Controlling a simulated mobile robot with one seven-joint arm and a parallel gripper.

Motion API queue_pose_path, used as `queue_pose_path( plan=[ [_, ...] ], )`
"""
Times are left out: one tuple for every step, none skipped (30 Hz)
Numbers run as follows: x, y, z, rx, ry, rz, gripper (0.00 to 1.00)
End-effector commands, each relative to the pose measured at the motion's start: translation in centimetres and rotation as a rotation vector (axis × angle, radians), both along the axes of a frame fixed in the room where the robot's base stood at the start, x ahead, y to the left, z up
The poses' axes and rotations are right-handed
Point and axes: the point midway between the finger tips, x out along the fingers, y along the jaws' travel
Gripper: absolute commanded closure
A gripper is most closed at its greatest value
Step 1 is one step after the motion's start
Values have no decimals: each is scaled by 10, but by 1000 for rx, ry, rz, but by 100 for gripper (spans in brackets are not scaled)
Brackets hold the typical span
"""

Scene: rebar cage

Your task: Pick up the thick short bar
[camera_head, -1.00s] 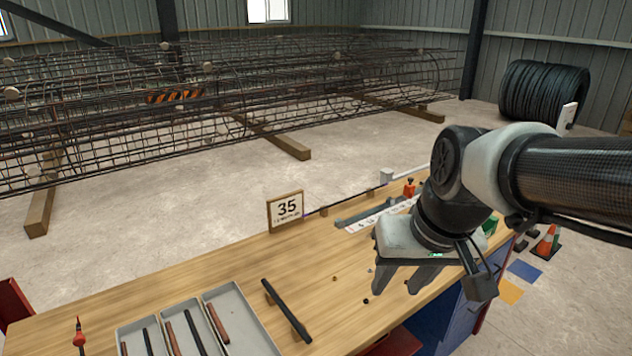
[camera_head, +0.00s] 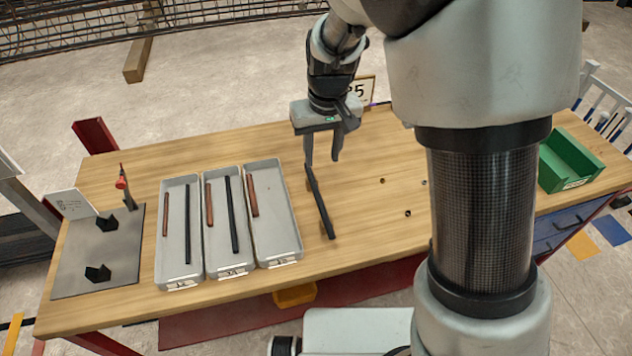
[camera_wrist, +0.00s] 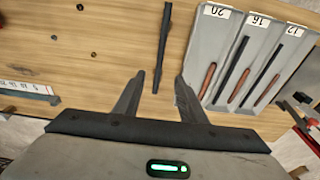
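Several bars are in view. The short reddish-brown bar (camera_head: 253,195) in the right tray (camera_head: 287,236) looks the thickest of the short ones; it also shows in the wrist view (camera_wrist: 208,80) in the tray marked 20. A long dark bar (camera_head: 321,204) lies on the table just right of that tray. My gripper (camera_head: 322,160) is above the far end of this dark bar, to the right of the trays. In the wrist view my gripper (camera_wrist: 156,78) is open and empty. The dark bar (camera_wrist: 163,45) shows beyond and between its fingers.
The middle tray (camera_head: 213,265) and left tray (camera_head: 168,272) each hold a short brown bar and a longer dark bar. A grey plate (camera_head: 75,275) with black holders is at far left. A numbered sign (camera_head: 367,90) stands behind my gripper. A green bin (camera_head: 572,160) is at right.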

Motion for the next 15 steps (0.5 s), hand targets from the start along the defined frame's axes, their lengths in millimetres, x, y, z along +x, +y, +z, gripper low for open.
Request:
queue_pose_path(
  plan=[
    [0, 0, -11, -3, 4, 0, 63],
    [0, 0, -17, -2, 6, -1, 63],
    [2, 0, -26, -3, 5, -1, 63],
    [2, 0, -33, -4, 6, -1, 63],
    [4, 0, -39, -3, 6, -1, 63],
    [5, 1, -48, -4, 6, -1, 63],
    [6, 1, -54, -2, 6, -1, 63],
    [7, 2, -61, -2, 6, -1, 63],
    [8, 2, -70, -4, 6, 0, 63],
    [9, 2, -76, -2, 6, -1, 63],
    [10, 2, -81, -2, 6, -1, 63],
    [11, 2, -88, -2, 5, 0, 63],
    [12, 3, -93, -2, 4, -2, 63],
    [13, 3, -97, -2, 4, -2, 63],
    [14, 3, -102, -2, 3, -1, 63]
  ],
)
